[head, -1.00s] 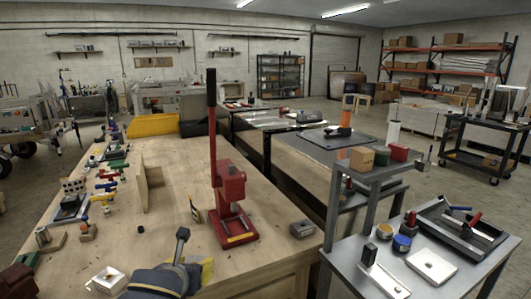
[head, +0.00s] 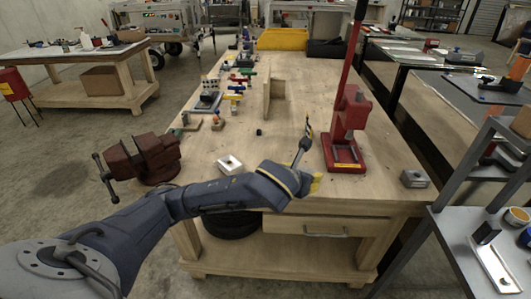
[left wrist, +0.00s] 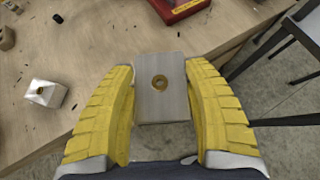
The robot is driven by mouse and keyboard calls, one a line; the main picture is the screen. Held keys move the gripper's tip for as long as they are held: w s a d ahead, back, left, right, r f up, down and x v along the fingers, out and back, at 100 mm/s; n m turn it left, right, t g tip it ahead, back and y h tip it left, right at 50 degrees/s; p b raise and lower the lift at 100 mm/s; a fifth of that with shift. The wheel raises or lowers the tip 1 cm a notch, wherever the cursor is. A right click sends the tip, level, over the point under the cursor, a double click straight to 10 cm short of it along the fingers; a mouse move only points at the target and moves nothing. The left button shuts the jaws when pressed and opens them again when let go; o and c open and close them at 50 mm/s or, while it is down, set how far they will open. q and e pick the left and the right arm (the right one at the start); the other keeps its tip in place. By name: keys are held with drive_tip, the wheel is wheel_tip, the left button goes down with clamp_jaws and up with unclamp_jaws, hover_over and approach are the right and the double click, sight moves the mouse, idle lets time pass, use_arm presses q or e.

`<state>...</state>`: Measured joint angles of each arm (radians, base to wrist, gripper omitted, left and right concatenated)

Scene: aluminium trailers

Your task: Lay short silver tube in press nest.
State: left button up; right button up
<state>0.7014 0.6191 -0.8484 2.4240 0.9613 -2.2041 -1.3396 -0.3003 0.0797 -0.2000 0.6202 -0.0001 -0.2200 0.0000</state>
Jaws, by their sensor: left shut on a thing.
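My left gripper (head: 316,183) has yellow fingers and hangs near the front edge of the wooden bench, in front of the red press. In the left wrist view the gripper (left wrist: 160,100) is shut on the short silver tube (left wrist: 150,104), which shows as a flat grey rectangle with a brass-rimmed hole. Its ends are not clear. In the head view the tube is hidden by the gripper. The red lever press (head: 351,112) stands upright on the bench; its base (left wrist: 178,8) shows at the top of the left wrist view. Details of its nest are too small to tell. My right gripper is not in view.
A white block with a hole (head: 229,165) lies left of my gripper. A dark red vise (head: 143,160) is at the bench's left edge, and a small grey block (head: 414,179) right of the press. A wooden upright (head: 268,100) stands behind. Bench between is mostly clear.

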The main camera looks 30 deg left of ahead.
use_arm(q)
drive_tip(key=w+r+n+y, duration=0.2)
drive_tip(key=w+r, duration=0.5)
drive_tip(key=r, duration=0.1)
drive_tip(key=w+a+r+n+g+y, duration=0.2)
drive_tip(key=w+a+r+n+y, duration=0.15)
drive_tip(key=a, duration=0.35)
drive_tip(key=w+a+r+n+g+y, duration=0.25)
drive_tip(key=w+a+n, duration=0.2)
drive_tip(key=a, duration=0.25)
drive_tip(key=s+a+f+n+g+y, duration=0.35)
drive_tip(key=s+a+f, duration=0.2)
drive_tip(key=a, duration=0.25)
drive_tip(key=shift+n+t+h, duration=0.3)
drive_tip(key=shift+n+h, duration=0.05)
drive_tip(key=shift+n, duration=0.1)
drive_tip(key=f, duration=2)
drive_tip(key=shift+w+f, duration=0.1)
drive_tip(key=shift+w, duration=0.2)
drive_tip(key=shift+f, duration=0.1)
drive_tip(key=o, duration=1.4)
drive_tip(key=shift+f, duration=0.1)
drive_tip(key=shift+c, duration=0.2)
